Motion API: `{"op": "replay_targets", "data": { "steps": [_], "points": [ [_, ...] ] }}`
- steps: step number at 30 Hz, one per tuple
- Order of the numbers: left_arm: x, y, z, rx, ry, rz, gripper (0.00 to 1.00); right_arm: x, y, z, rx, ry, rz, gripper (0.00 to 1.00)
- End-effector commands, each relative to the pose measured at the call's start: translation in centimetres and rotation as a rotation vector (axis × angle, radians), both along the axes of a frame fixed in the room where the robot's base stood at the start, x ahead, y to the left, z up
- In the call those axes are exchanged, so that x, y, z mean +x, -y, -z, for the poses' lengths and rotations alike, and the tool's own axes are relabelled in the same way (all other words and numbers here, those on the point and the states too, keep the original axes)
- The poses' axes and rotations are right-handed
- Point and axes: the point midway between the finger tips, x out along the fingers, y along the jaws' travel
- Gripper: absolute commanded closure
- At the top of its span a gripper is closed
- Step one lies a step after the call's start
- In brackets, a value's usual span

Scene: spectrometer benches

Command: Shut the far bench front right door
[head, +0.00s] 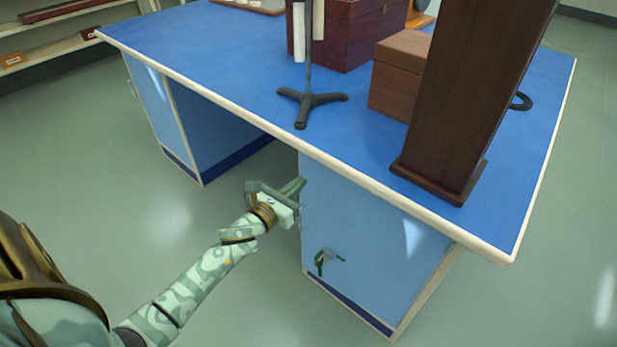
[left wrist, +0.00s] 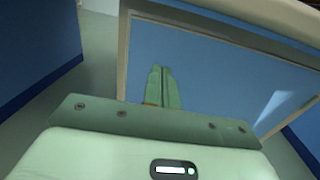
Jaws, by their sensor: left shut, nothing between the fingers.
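The blue front right door (head: 365,235) is on the right pedestal of the blue-topped bench. It looks flush or nearly flush with the front; I cannot tell whether a small gap is left. My left gripper (head: 300,184) is shut and empty at the door's upper left edge. In the left wrist view its closed fingers (left wrist: 162,88) point at the blue door panel (left wrist: 215,75); contact cannot be made out. The gripper hides part of the door's left edge. A small dark green shape (head: 326,261) shows low on the door, perhaps a reflection. My right gripper is not in view.
On the bench top (head: 215,65) stand a dark tripod stand (head: 310,97), a reddish box (head: 345,35), a brown box (head: 398,75) and a tall dark wooden piece (head: 465,90). The left pedestal (head: 160,105) has a handle. An open knee space lies between pedestals. Floor in front is clear.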

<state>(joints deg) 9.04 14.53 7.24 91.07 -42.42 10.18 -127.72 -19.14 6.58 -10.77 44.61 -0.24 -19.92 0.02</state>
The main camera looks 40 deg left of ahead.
Motion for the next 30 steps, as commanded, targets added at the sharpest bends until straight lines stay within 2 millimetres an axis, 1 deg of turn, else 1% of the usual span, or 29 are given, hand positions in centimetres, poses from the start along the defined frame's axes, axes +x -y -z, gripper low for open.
{"op": "replay_targets", "data": {
  "steps": [1, 3, 7, 12, 18, 22, 23, 27, 29, 30],
  "points": [
    [1.0, 0.0, 0.2, 0.0, -0.001, 0.001, 1.0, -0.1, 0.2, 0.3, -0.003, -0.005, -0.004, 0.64],
    [2.1, 0.0, 0.3, 0.0, -0.001, 0.001, 1.0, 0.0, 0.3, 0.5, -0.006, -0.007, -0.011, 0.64],
    [3.5, 0.0, 0.2, 0.0, -0.001, 0.001, 1.0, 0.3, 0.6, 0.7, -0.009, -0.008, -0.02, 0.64],
    [4.2, 0.0, 0.1, -0.001, -0.001, 0.0, 1.0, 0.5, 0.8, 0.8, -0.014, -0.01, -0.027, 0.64],
    [4.3, 0.1, 0.0, -0.002, 0.0, 0.001, 1.0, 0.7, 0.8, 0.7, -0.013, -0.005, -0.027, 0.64],
    [4.5, 0.1, 0.0, -0.001, 0.001, 0.005, 1.0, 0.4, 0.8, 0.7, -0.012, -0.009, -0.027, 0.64],
    [4.7, 0.1, 0.1, 0.0, 0.001, 0.012, 1.0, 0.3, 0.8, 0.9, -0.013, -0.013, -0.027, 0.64],
    [6.9, 0.0, 0.3, 0.003, 0.002, 0.069, 1.0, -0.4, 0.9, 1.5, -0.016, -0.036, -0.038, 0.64],
    [7.6, -0.1, 0.3, 0.003, -0.001, 0.088, 1.0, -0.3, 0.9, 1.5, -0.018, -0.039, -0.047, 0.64],
    [7.8, -0.1, 0.3, 0.002, -0.001, 0.095, 1.0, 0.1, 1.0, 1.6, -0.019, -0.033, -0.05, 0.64]
  ]
}}
